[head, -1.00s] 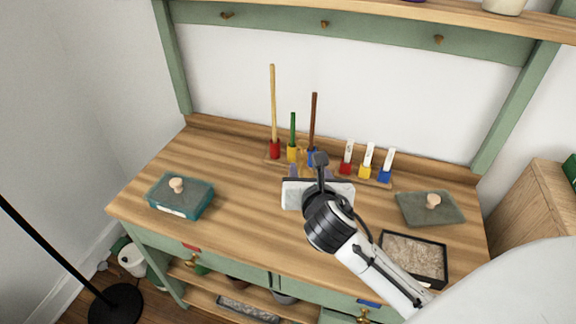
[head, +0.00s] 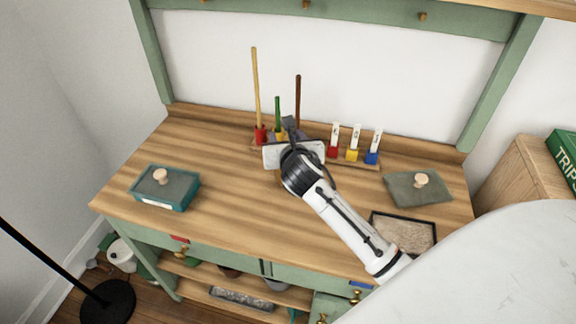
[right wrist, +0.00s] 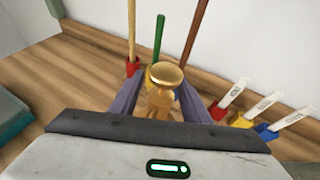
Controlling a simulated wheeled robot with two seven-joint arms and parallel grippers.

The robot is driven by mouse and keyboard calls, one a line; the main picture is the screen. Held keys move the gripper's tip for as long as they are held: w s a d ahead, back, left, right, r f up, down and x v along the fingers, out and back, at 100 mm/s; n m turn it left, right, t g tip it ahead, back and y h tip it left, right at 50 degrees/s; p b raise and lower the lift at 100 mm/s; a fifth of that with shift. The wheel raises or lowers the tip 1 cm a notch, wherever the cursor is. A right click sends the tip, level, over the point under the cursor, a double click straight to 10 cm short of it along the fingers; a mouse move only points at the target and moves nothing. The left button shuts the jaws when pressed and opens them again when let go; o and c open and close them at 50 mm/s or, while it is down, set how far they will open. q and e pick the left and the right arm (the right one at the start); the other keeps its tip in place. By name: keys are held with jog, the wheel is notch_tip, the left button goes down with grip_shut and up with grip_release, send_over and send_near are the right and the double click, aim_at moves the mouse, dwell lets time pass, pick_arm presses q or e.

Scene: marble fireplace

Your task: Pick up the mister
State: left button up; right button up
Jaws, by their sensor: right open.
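The mister (right wrist: 166,75), amber with a round gold top, stands near the back of the wooden worktop in the right wrist view. My right gripper (right wrist: 159,98) is open, with one grey finger on each side of the mister; I cannot tell whether either touches it. In the head view my right gripper (head: 291,128) reaches to the rack at the back, and its hand and wrist hide most or all of the mister. My left gripper is not in view.
Tall sticks in red (head: 261,135) and yellow holders stand close behind, with a brown stick (head: 298,100) nearby. Labelled markers (head: 353,143) stand to the right.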

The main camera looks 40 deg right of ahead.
grip_shut()
jog(key=shift+r, duration=0.15)
